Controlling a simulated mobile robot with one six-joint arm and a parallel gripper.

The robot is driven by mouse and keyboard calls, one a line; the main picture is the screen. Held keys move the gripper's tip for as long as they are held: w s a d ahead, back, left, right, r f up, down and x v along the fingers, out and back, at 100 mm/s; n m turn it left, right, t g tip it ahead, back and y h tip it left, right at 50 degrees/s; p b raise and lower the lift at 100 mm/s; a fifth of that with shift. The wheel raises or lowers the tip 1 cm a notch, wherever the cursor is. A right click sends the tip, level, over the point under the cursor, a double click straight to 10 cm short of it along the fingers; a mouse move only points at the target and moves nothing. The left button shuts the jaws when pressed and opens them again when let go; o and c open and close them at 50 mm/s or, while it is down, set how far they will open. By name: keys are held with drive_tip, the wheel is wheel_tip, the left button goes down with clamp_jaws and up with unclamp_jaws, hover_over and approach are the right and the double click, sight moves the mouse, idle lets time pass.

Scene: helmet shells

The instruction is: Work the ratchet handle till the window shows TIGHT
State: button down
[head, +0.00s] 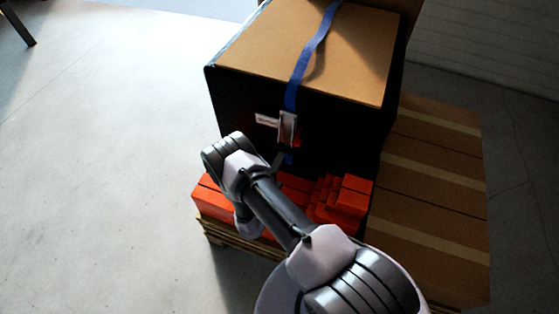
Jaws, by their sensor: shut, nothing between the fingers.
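The ratchet (288,127) is a small metal buckle with a red-orange part at its lower edge. It sits on the blue strap (309,58) at the dark front side of the large box. A small white tag (266,120) is just left of the ratchet; its marks are too small to read, and I cannot make out the window's word. My gripper (279,160) shows only as a small dark shape just below the ratchet, partly hidden behind my arm. It is shut and empty; whether it touches the handle or strap I cannot tell.
The large box (350,50) has a brown top and dark sides. Orange-red blocks (345,197) lie below it on a wooden pallet (240,237). Brown cartons with pale bands (430,190) stand at the right. The grey floor (100,170) at the left is clear.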

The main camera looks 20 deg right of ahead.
sight(287, 143)
drive_tip(key=shift+w+d, duration=0.3)
drive_tip(key=shift+w+d+f, duration=0.6)
drive_tip(key=shift+w+d, duration=0.3)
drive_tip(key=shift+d, duration=0.05)
drive_tip(key=shift+r, duration=0.1)
drive_tip(key=shift+a+b, duration=0.1)
drive_tip(key=shift+b, duration=0.3)
